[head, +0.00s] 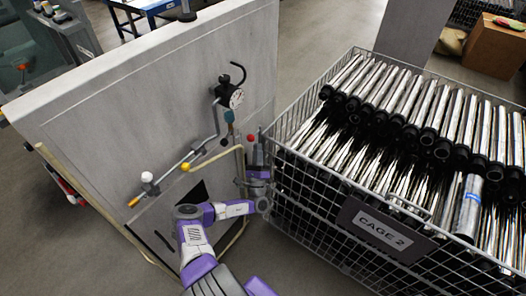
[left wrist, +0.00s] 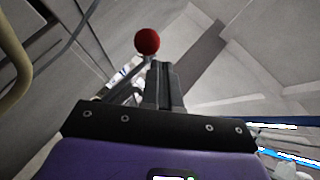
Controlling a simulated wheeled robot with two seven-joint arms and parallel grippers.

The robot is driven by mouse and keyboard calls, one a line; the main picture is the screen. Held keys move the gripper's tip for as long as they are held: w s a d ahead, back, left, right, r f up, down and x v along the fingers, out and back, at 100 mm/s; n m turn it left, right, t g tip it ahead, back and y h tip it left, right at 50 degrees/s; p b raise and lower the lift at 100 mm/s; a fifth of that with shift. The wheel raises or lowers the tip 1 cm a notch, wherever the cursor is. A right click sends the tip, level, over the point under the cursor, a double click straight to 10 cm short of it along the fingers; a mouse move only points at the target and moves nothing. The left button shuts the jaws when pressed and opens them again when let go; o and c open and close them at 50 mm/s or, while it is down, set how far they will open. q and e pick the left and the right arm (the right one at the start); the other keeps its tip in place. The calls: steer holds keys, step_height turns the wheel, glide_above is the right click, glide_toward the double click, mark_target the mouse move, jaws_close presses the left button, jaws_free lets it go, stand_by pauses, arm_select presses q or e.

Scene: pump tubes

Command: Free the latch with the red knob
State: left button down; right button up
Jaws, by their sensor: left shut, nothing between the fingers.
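The red knob (head: 250,138) is a small ball near the right edge of the grey panel (head: 120,120). In the left wrist view the red knob (left wrist: 147,41) sits on a thin stem, just left of and beyond my fingertips. My left gripper (head: 260,142) points away from me, beside the knob and just right of it. In the left wrist view its fingers (left wrist: 164,72) are together and empty. I cannot tell whether they touch the knob or stem. The latch itself is mostly hidden. My right gripper is not in view.
A wire cage (head: 345,200) marked "CAGE 2", full of metal tubes, stands close on the right. A beige tube frame (head: 240,165) runs near my gripper. The gap between panel and cage is narrow.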

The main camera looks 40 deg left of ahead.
arm_select(q)
steer(key=shift+a+r, duration=0.35)
steer(key=shift+a, duration=0.1)
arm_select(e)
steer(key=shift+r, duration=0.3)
arm_select(q)
steer(key=shift+a+r, duration=0.15)
steer(key=shift+r, duration=0.05)
steer(key=s+d+f, duration=0.5)
steer(key=d, duration=0.2)
steer(key=shift+s+d+p, duration=0.15)
steer(key=shift+s+p, duration=0.25)
steer(key=shift+p, duration=0.05)
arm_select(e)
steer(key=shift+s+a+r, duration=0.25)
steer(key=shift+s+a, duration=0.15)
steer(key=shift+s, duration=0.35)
